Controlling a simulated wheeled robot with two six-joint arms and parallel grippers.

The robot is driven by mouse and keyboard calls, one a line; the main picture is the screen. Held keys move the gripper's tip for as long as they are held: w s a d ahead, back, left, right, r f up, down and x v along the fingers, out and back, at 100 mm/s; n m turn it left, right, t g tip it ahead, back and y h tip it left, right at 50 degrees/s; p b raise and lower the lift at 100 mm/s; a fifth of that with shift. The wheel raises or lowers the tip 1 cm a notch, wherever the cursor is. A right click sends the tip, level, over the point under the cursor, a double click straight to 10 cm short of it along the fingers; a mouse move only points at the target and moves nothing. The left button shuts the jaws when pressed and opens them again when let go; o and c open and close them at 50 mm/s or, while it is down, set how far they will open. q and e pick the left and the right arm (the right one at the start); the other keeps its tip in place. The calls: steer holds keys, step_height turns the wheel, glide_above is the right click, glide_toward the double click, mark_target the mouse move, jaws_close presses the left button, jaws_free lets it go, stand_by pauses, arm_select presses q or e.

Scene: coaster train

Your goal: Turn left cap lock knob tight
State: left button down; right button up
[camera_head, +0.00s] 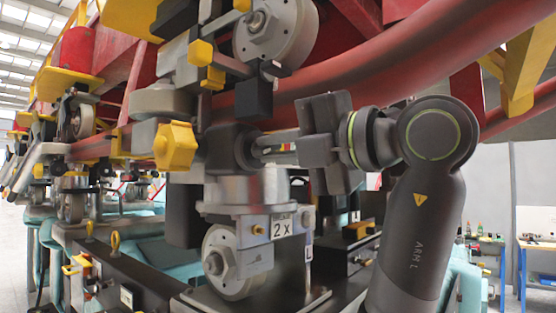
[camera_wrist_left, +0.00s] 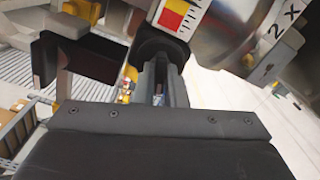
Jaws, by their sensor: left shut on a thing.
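The cap lock knob (camera_head: 228,150) is a dark round knob on the side of the wheel assembly, above a silver cylindrical housing (camera_head: 235,190). My left gripper (camera_head: 262,148) reaches it from the right, with the arm marked ARM L behind it. Its fingers are closed on the knob. In the left wrist view the fingers (camera_wrist_left: 166,84) run up to the dark knob (camera_wrist_left: 160,44), which they partly hide. A red, yellow and white marking (camera_wrist_left: 178,14) shows just beyond the knob. My right gripper is in neither view.
A yellow knob (camera_head: 176,145) sits left of the dark knob. A red tube rail (camera_head: 400,58) passes close above my arm. A workbench (camera_head: 540,244) stands far right.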

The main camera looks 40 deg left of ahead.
arm_select(q)
steer(key=shift+m+b, duration=0.8)
steer(key=shift+m, duration=1.2)
steer(key=c, duration=1.5)
jaws_free()
steer(key=shift+d+f+b, duration=0.1)
steer(key=shift+d+b, duration=0.3)
steer(key=shift+d, duration=0.15)
steer(key=d, duration=0.5)
steer(key=s+d+p, duration=0.1)
steer(key=d, duration=1)
steer(key=shift+s+d+p, duration=0.15)
steer(key=shift+s+p, duration=0.05)
steer(key=shift+p, duration=0.1)
